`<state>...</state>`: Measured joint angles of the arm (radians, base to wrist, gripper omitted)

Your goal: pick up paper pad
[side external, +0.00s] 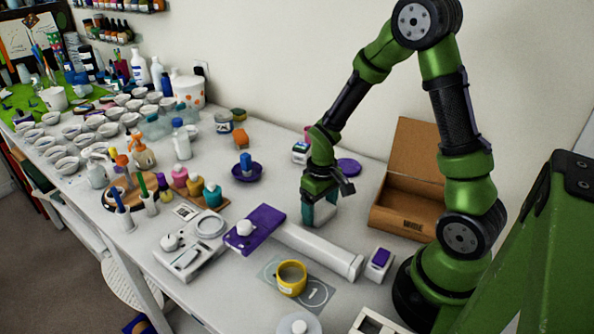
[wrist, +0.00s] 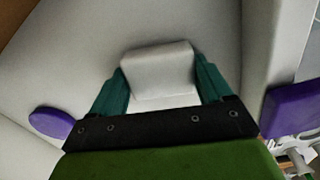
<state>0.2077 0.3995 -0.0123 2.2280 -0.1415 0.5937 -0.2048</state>
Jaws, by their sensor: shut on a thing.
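The paper pad, a white block (wrist: 157,72), is between the two teal fingers of my gripper (wrist: 160,84) in the wrist view. The fingers press against its left and right sides. In the side view my gripper (side external: 319,211) points down low over the white table, left of the open cardboard box. The pad is mostly hidden by the fingers there, and I cannot tell whether it touches the table.
The open cardboard box (side external: 402,222) stands right of my gripper. A purple disc (side external: 348,166) lies behind it. A white roll (side external: 318,250) and a purple board (side external: 256,228) lie in front. A yellow cup (side external: 291,280) stands nearer the camera. Several bowls fill the left.

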